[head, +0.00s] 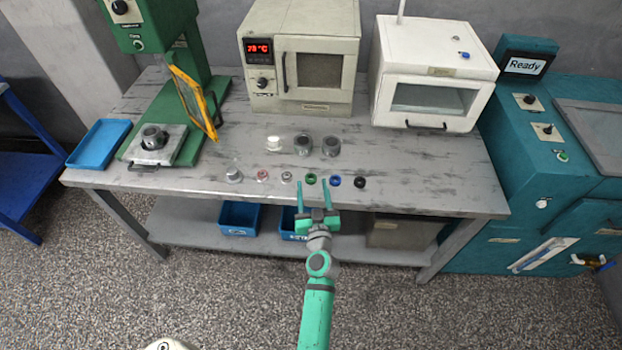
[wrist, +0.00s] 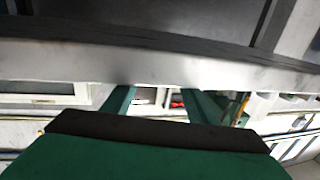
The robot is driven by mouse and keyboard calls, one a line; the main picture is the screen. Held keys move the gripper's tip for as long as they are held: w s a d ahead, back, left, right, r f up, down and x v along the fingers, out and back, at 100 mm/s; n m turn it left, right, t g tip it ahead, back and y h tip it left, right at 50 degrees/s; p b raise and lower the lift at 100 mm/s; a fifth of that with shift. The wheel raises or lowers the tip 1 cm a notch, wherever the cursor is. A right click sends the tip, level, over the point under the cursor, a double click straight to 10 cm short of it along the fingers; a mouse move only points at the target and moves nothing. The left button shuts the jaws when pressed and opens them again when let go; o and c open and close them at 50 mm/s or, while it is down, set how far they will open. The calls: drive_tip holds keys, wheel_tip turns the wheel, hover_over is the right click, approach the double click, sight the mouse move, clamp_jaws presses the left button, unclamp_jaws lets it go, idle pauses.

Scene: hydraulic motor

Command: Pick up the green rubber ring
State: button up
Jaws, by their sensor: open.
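The green ring (head: 311,179) lies on the grey workbench (head: 420,190) near its front edge, in a row of small parts. In the head view my gripper (head: 312,183) is open and empty, and its two thin fingers point toward the bench with the ring appearing between their tips. The head view does not settle how far apart in depth the fingers and the ring are. In the wrist view my gripper (wrist: 158,96) shows its two green fingers below a wide grey band that looks like the bench edge. I cannot make out the ring there.
A blue ring (head: 334,181) and a black ring (head: 360,182) lie to the right; a small grey part (head: 286,177) and a reddish ring (head: 262,175) lie to the left. Larger cylinders (head: 303,145) stand behind. Blue bins (head: 239,218) sit on the lower shelf.

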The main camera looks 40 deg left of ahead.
sight(311, 179)
drive_tip(key=shift+x, duration=1.05)
drive_tip(key=c, duration=1.1)
drive_tip(key=shift+c, duration=0.3)
drive_tip(key=shift+r, duration=0.2)
